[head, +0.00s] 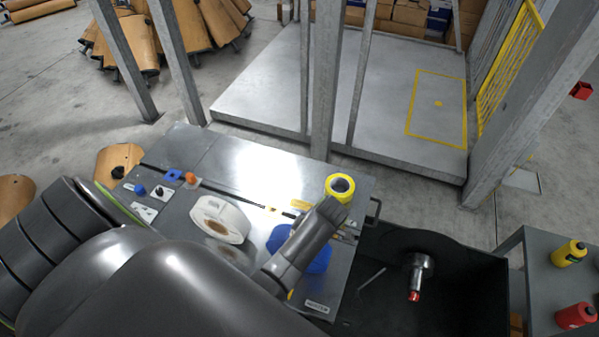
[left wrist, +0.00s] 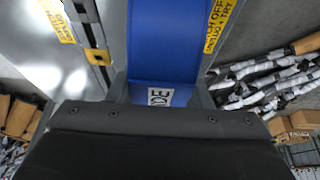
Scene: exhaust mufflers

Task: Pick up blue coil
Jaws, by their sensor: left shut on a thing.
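The blue coil (head: 318,262) is at the right part of the grey metal worktop (head: 262,160), partly hidden behind my left wrist in the head view. In the left wrist view the blue coil (left wrist: 165,45) fills the space between the fingers, with a white label on its near face. My left gripper (left wrist: 160,92) is shut on the blue coil. I cannot tell whether the coil touches the worktop. My right gripper is in neither view.
A black bin (head: 440,312) adjoins on the right. Metal posts (head: 325,80) rise behind.

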